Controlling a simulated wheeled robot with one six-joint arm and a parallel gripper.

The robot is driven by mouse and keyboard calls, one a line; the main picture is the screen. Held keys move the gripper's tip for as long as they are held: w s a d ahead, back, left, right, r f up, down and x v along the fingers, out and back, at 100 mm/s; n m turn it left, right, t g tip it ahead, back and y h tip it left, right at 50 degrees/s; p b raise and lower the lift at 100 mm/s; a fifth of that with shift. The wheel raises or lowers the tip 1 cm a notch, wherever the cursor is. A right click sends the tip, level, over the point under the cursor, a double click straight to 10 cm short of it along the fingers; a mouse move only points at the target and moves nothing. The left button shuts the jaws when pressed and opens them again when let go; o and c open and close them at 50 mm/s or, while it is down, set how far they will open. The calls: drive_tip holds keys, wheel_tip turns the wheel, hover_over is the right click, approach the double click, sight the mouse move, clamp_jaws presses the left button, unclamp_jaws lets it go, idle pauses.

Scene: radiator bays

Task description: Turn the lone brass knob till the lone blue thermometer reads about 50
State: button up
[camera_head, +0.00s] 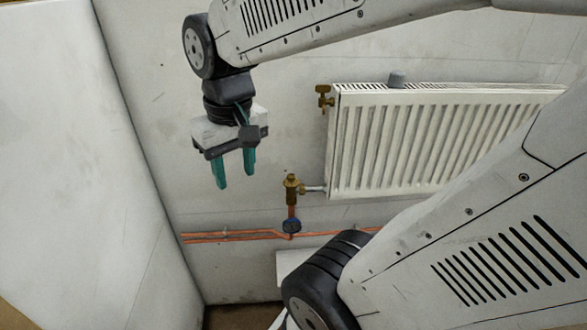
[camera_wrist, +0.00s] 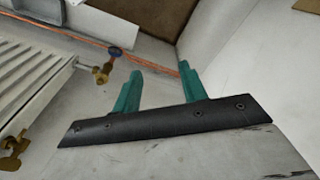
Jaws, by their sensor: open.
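A brass knob (camera_head: 291,181) sits on top of a brass valve at the radiator's lower left corner. It also shows in the wrist view (camera_wrist: 100,76), left of my fingers. A small round blue thermometer (camera_head: 291,226) is on the copper pipe just below the valve, and in the wrist view (camera_wrist: 115,52) too. Its reading is too small to make out. My gripper (camera_head: 235,181) is open and empty, with teal fingers pointing down. It is left of the knob, apart from it. In the wrist view my fingers (camera_wrist: 160,68) have nothing between them.
A white radiator (camera_head: 430,135) hangs on the wall at right, with another brass fitting (camera_head: 325,98) at its upper left and a grey cap (camera_head: 397,79) on top. Copper pipes (camera_head: 230,237) run low along the wall. A pale panel (camera_head: 75,170) stands at left.

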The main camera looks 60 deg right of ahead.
drive_tip(key=w+d+f+m, duration=0.2)
drive_tip(key=w+d, duration=0.1)
drive_tip(key=d, duration=0.4)
drive_tip(key=w+d+f+m, duration=0.2)
drive_tip(key=w+d+f, duration=0.1)
drive_tip(key=d, duration=0.3)
drive_tip(key=m+g, duration=0.1)
drive_tip(key=m, duration=0.2)
approach(291, 175)
drive_tip(key=shift+a+f, duration=0.1)
drive_tip(key=shift+a, duration=0.25)
drive_tip(key=f, duration=0.7)
drive_tip(key=shift+s+d+f, duration=0.1)
drive_tip(key=shift+d+f, duration=0.1)
drive_tip(key=shift+d, duration=0.2)
drive_tip(key=shift+f, duration=0.45)
clamp_jaws()
